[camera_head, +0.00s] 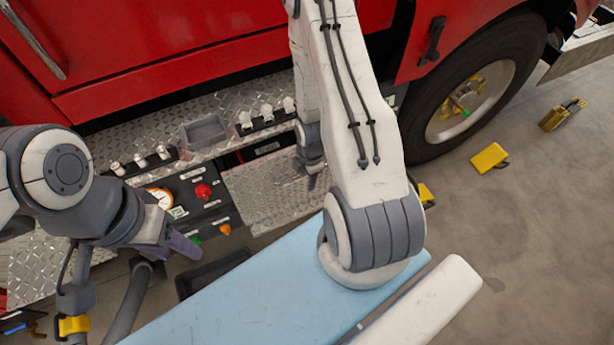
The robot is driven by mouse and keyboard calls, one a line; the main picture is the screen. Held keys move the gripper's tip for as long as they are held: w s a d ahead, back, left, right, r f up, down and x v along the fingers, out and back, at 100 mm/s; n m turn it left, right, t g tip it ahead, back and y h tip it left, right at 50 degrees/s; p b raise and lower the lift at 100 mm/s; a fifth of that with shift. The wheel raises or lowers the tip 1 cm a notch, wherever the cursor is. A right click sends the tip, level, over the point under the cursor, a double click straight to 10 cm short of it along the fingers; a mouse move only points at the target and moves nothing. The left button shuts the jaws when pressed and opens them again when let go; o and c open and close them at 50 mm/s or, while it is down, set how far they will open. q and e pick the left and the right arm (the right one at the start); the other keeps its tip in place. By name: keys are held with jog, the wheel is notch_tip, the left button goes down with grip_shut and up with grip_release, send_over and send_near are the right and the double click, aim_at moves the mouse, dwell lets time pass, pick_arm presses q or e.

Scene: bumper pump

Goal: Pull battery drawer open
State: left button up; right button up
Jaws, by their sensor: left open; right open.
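A diamond-plate panel (262,190) sits low on the red truck's front, right of the black control panel; it looks like the front of the battery drawer, but I cannot tell for sure. My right gripper (307,172) points down at this panel's right side, open, with nothing seen between its fingers. My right arm covers what lies behind it, and I cannot tell whether the fingers touch the panel. My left gripper (172,228) is open and empty in front of the control panel, left of the diamond-plate panel. No handle shows clearly.
The control panel (213,207) has a gauge (160,198) and a red knob (203,191). A black bin (205,273) lies below it. A light-blue surface (250,300) fills the near middle. Yellow blocks (489,158) lie on the open floor at right, near the wheel (470,95).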

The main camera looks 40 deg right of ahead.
jog(key=shift+r, duration=0.1)
notch_tip(320, 180, up, 10)
jog(key=s+p, duration=0.1)
jog(key=p, duration=0.1)
jog(key=shift+r, duration=0.15)
